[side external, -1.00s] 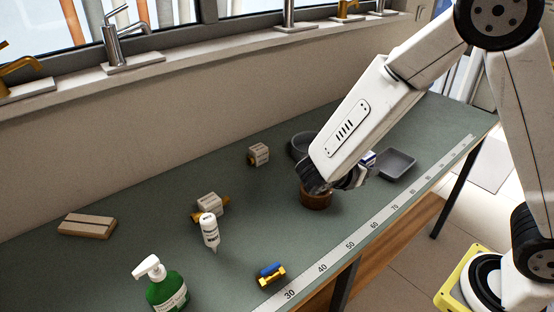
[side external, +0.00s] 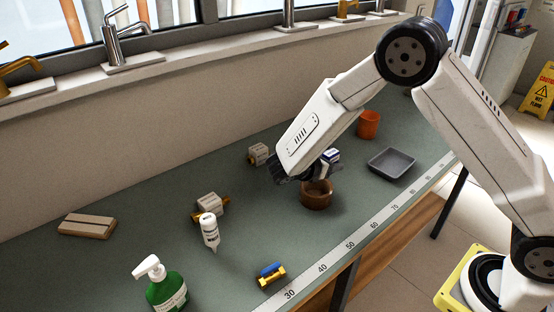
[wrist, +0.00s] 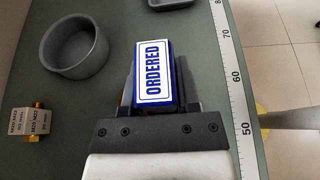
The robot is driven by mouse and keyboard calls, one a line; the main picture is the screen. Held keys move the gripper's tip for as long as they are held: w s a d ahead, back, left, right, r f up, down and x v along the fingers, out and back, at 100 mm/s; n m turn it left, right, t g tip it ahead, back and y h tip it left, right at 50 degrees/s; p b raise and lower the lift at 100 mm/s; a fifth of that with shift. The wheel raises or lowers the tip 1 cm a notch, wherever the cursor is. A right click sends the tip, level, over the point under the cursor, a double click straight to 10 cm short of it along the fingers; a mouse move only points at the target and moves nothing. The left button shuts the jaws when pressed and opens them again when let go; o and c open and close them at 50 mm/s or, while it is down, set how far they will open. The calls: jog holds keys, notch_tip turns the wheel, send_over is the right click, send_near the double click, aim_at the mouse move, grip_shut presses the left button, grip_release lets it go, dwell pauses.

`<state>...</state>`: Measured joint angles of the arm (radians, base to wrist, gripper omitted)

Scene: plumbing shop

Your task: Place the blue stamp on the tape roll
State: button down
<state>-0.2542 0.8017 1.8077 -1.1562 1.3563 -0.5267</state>
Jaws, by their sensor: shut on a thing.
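The blue stamp (wrist: 154,72) is a blue block with a white face reading "ORDERED". It is between the fingers of my gripper (wrist: 155,92), which is shut on it. In the side view the stamp (side external: 331,156) shows beside the dark gripper (side external: 312,168), above the table. The tape roll (side external: 316,198) is a brown ring lying flat on the green table, just below the gripper and stamp, with its opening partly visible. A gap between stamp and roll is hard to judge.
A grey round bowl (wrist: 72,70) is hidden by my arm in the side view. A grey tray (side external: 391,163) and orange cup (side external: 369,124) stand to the right. A valve box (side external: 258,153), white bottle (side external: 210,231) and green soap bottle (side external: 166,290) are left; a ruler strip (side external: 350,247) edges the table.

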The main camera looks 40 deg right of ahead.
aim_at(318, 185)
jog(key=shift+w+d+f, duration=0.1)
jog(key=shift+w+f, duration=0.75)
jog(key=shift+f, duration=0.15)
jog(key=shift+w+d+f, duration=0.1)
jog(key=shift+w+f, duration=0.7)
jog(key=shift+f, duration=0.2)
jog(key=shift+w+f, duration=0.2)
jog(key=shift+f, duration=1.6)
jog(key=shift+f, duration=0.1)
jog(key=shift+c, duration=1.7)
grip_release()
